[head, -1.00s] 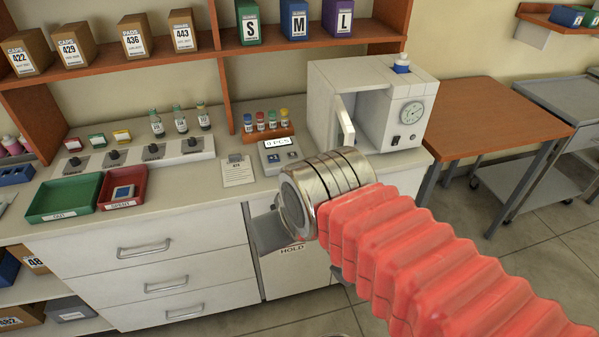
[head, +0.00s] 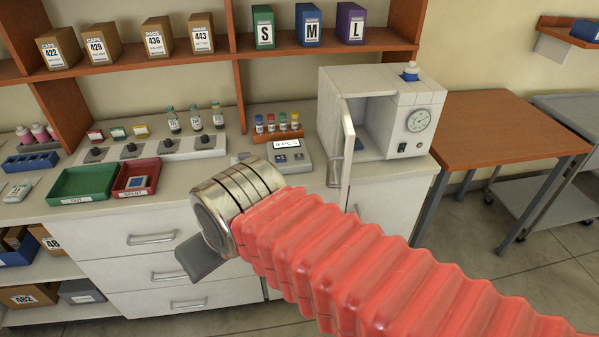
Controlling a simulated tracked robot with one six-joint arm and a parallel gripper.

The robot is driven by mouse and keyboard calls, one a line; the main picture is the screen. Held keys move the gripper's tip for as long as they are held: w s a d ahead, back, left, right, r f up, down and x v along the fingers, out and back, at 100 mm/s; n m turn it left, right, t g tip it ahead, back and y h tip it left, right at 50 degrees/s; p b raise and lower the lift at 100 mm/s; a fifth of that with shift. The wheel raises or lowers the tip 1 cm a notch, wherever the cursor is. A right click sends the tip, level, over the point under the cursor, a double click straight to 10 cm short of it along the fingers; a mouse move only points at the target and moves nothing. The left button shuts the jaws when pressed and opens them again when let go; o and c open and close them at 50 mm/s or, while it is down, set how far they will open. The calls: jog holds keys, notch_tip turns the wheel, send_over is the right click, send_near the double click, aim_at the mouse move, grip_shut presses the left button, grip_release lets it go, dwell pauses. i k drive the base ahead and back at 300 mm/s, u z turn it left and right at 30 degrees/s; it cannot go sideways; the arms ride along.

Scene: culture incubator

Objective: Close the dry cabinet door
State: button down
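The dry cabinet (head: 414,88) is a white box with a round dial on its front, on the right end of the counter. Its door (head: 348,150) stands open, swung out toward me from the left side of the opening, seen nearly edge-on. A grey handle shows on the door's left side. My gripper (head: 190,262) is left of the door and apart from it, in front of the counter's drawers. Only a dark grey part of it shows past my metal wrist and red sleeve, so its fingers and opening are hidden.
A scale (head: 287,157) and a rack of small vials (head: 278,135) stand left of the door. A green tray (head: 82,188) and a red tray (head: 135,180) lie farther left. A brown table (head: 510,125) stands right of the counter.

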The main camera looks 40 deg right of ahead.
aim_at(343, 158)
jog(key=u, duration=0.15)
jog(key=i, duration=0.75)
jog(key=z, duration=1.35)
